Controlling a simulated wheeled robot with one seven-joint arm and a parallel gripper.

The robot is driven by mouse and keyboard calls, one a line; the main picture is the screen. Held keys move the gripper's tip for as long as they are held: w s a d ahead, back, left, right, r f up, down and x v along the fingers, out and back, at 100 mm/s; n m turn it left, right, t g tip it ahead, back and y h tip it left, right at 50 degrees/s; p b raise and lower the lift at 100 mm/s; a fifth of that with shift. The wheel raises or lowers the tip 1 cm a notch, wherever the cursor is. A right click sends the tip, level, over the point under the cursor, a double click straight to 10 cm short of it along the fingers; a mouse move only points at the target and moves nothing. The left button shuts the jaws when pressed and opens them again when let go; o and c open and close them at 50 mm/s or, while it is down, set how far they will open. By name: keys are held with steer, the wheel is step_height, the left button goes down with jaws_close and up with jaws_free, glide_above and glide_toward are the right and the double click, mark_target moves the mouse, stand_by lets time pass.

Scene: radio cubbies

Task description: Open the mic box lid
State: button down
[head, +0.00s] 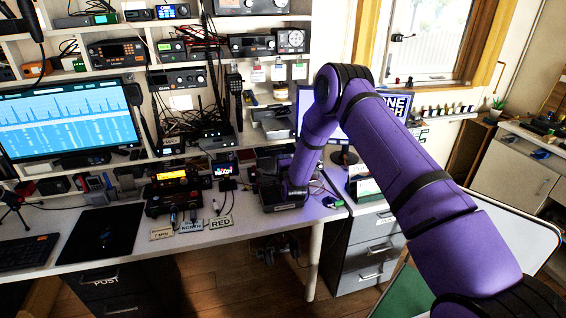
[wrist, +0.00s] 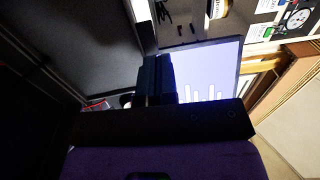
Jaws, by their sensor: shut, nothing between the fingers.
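A dark box (head: 283,203), likely the mic box, sits on the white desk at the foot of my purple arm. The arm hides much of it, and I cannot tell how far its lid is open. My gripper (wrist: 156,80) is shut and empty. In the wrist view, a large dark grey panel with a black rim (wrist: 75,40) fills the upper left beside my fingers, likely part of this box. I cannot tell whether the fingers touch it. In the head view my fingertips are hidden at the box.
A lit monitor (head: 310,112) stands behind my arm. Radios (head: 172,187) and small label cards (head: 220,222) are left of the box. Crowded shelves (head: 150,100) rise behind. A grey drawer unit (head: 370,245) stands right of the desk leg.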

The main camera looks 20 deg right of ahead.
steer(key=s, duration=1)
step_height(320, 180, up, 17)
steer(key=n+g+y, duration=0.1)
steer(key=n+g, duration=0.2)
steer(key=n, duration=0.3)
steer(key=s+d+r+n+g, duration=0.2)
steer(key=s+r+n+g, duration=0.15)
steer(key=s+r, duration=0.7)
steer(key=s+d+r+n+g, duration=0.1)
steer(key=s+r+n+g, duration=0.1)
steer(key=s+r, duration=0.45)
steer(key=s+d+r+n+g, duration=0.1)
steer(key=s+r+n, duration=0.25)
steer(key=s, duration=0.65)
steer(key=s+d+n+g, duration=0.2)
steer(key=s+n+g, duration=0.1)
steer(key=s, duration=1.7)
steer(key=shift+s+r+g+h, duration=0.3)
steer(key=shift+s+r+g, duration=0.05)
steer(key=shift+r+g, duration=0.1)
